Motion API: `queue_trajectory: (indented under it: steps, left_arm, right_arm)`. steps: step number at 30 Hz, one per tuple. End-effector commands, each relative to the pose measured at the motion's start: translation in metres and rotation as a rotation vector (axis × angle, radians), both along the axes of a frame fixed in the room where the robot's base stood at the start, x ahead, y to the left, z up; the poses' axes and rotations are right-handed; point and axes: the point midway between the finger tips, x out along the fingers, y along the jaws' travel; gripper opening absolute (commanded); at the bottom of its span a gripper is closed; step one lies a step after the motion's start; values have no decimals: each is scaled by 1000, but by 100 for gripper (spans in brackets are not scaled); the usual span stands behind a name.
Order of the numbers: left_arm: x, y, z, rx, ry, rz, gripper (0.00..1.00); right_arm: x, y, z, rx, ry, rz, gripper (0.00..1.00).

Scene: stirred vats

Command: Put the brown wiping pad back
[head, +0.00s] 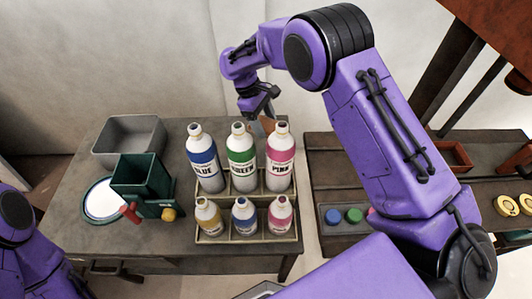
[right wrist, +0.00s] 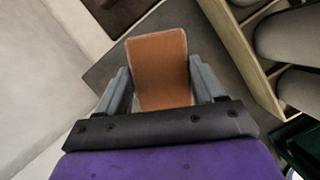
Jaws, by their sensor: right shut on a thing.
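The brown wiping pad (right wrist: 158,65) is between the two grey fingers of my right gripper (right wrist: 160,88) in the right wrist view, and the gripper is shut on it. In the head view my right gripper (head: 262,104) is behind the bottle rack, near the back edge of the left table. A small part of the pad (head: 268,124) shows between the green and pink bottles; the rest is hidden. I cannot tell whether the pad touches the table. Only part of my left arm shows at the lower left; its gripper is out of view.
The rack (head: 245,238) holds tall blue, green and pink bottles, with small bottles in front. A grey bin (head: 128,157), a dark green container (head: 140,178) and a round white dish (head: 101,198) stand left. A second table (head: 325,170) stands right, beyond a gap.

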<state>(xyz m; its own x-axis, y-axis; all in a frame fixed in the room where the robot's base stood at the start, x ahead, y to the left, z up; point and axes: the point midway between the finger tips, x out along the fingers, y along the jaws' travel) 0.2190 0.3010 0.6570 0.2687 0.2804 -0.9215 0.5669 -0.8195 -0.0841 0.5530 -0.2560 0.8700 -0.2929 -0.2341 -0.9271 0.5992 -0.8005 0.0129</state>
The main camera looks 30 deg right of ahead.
Motion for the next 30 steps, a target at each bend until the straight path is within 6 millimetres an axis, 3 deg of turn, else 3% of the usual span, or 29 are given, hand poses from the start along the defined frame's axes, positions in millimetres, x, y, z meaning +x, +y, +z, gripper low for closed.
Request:
queue_trajectory:
  steps: [4,18,29,30]
  left_arm:
    - [0,0,0,0,0,0,41]
    - [0,0,12,0,0,0,41]
    - [0,0,9,0,0,0,41]
    - [0,0,9,0,0,0,41]
  right_arm:
    - [-1,-5,-24,-2,14,87,35]
    - [-1,-5,-108,0,12,88,35]
    - [-1,-5,-116,0,11,86,35]
    - [-1,-5,-116,0,11,86,71]
